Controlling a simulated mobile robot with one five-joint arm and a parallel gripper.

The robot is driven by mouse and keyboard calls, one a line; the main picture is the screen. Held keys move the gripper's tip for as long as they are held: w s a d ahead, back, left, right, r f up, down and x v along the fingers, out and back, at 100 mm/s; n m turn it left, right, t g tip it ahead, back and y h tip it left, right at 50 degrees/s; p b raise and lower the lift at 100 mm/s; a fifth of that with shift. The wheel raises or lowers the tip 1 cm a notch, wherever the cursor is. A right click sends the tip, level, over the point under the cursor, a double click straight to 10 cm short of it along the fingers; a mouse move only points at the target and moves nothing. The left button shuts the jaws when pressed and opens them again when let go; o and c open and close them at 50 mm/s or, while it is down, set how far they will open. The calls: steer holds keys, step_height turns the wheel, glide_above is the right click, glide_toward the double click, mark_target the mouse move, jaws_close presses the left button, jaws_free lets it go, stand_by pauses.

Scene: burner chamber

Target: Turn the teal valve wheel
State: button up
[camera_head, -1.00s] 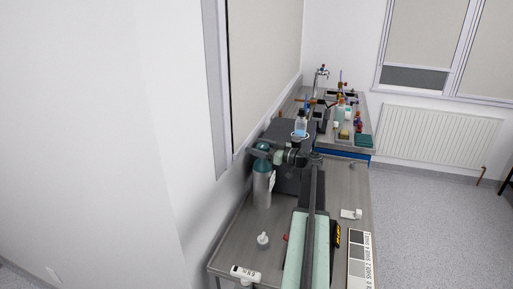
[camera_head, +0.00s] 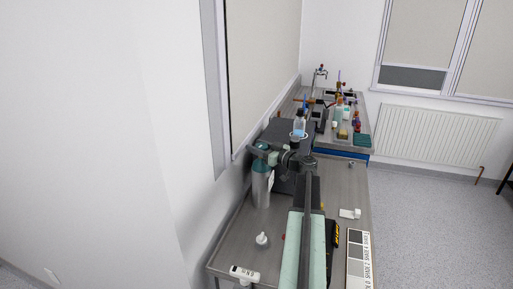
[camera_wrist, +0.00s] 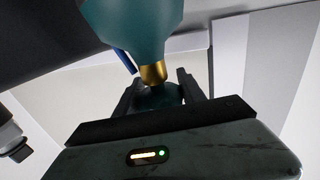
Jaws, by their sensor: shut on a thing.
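The gas cylinder (camera_head: 261,190) stands on the bench by the wall, grey with a teal shoulder. In the wrist view its teal shoulder (camera_wrist: 135,22) fills the top, with a brass valve neck (camera_wrist: 152,74) attached. The teal valve wheel (camera_wrist: 158,97) sits at the end of the brass neck, between my two dark fingers. My gripper (camera_wrist: 160,92) is shut on the wheel. In the head view my gripper (camera_head: 268,157) is at the cylinder's top, and the wheel cannot be made out there.
A small white bottle (camera_head: 262,241) and a white labelled block (camera_head: 244,273) stand on the near bench. A shade card (camera_head: 358,260) lies at its right edge. Bottles and a green block (camera_head: 362,139) crowd the far bench. The floor (camera_head: 430,220) at right is clear.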

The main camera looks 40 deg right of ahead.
mark_target(265, 145)
steer(key=m+h, duration=0.1)
steer(key=h, duration=0.1)
steer(key=m+h, duration=0.3)
steer(key=h, duration=0.1)
steer(key=shift+s+d+g+h, duration=0.1)
steer(key=shift+d+g+h, duration=0.2)
steer(key=shift+g+h, duration=0.1)
steer(key=m+g+h, duration=0.1)
steer(key=m+h, duration=0.1)
steer(key=h, duration=0.1)
steer(key=d+m+g+h, duration=0.1)
steer(key=m+g+h, duration=0.1)
steer(key=m+h, duration=0.1)
steer(key=shift+s+g, duration=0.15)
steer(key=shift+g, duration=0.15)
steer(key=m+g+h, duration=0.2)
steer(key=g, duration=0.1)
steer(key=d+m+g+h, duration=0.1)
steer(key=m+g+h, duration=0.1)
steer(key=shift+s, duration=0.3)
steer(key=shift+s+m+g+h, duration=0.15)
steer(key=shift+m+g+h, duration=0.3)
steer(key=shift+m+g, duration=0.35)
steer(key=shift+s+m+g+h, duration=0.15)
steer(key=shift+m+g+h, duration=0.35)
steer(key=shift+g, duration=0.5)
steer(key=shift+s+g, duration=0.1)
steer(key=shift+g, duration=0.2)
